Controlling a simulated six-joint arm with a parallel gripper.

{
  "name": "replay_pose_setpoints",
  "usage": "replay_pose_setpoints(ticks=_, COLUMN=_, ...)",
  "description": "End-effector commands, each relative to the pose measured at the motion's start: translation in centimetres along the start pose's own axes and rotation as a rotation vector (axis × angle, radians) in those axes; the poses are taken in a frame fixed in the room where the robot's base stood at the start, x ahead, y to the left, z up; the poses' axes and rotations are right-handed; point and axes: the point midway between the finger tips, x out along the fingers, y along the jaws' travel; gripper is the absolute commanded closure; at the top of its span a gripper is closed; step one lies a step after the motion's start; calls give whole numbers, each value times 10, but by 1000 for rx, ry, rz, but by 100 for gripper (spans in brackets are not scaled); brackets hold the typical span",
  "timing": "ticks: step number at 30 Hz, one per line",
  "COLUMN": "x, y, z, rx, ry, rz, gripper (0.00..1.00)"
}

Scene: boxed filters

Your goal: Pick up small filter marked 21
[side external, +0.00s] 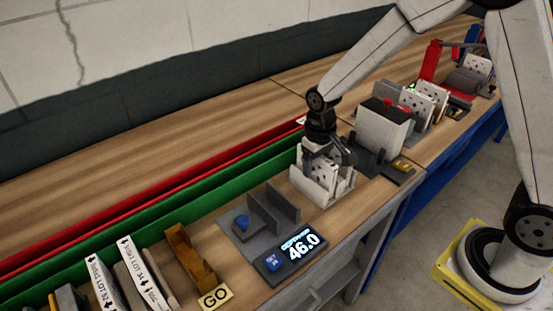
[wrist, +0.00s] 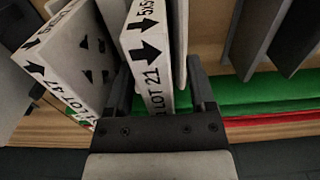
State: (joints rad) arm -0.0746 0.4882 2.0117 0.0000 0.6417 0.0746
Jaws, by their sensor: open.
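The filter marked LOT 21 (wrist: 150,60) is a thin white box with black arrows, standing on edge in the wrist view. My gripper (wrist: 158,78) is open, with one finger on each side of this box. Whether the fingers touch it I cannot tell. A white filter marked LOT 47 (wrist: 62,58) stands just left of it. In the side view my gripper (side external: 328,152) points down over a group of white filters (side external: 322,184), partly hiding them; their markings are not readable there.
A grey stand with upright plates (side external: 272,213) and a display reading 46.0 (side external: 291,251) are nearby. Filters marked LOT 52 (side external: 103,282) and LOT 34 (side external: 132,270), an orange-brown holder (side external: 188,256) and a GO sign (side external: 215,297) stand front left. Green (side external: 150,229) and red (side external: 150,208) rails run behind.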

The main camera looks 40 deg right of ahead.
Motion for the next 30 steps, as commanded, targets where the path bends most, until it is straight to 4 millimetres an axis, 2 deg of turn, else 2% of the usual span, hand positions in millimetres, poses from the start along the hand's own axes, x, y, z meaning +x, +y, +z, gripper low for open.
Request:
replay_pose_setpoints(ticks=3, x=5, y=0, z=0, rx=0, ry=-1, rz=0, gripper=29)
replay_pose_setpoints(ticks=17, x=5, y=0, z=0, rx=0, ry=0, rz=0, gripper=29)
replay_pose_setpoints(ticks=18, x=5, y=0, z=0, rx=0, ry=0, rz=0, gripper=33)
replay_pose_setpoints(ticks=19, x=5, y=0, z=0, rx=0, ry=0, rz=0, gripper=42)
replay_pose_setpoints(ticks=24, x=5, y=0, z=0, rx=0, ry=0, rz=0, gripper=96)
replay_pose_setpoints(ticks=25, x=5, y=0, z=0, rx=0, ry=0, rz=0, gripper=100)
replay_pose_setpoints(ticks=30, x=5, y=0, z=0, rx=0, ry=1, rz=0, gripper=100)
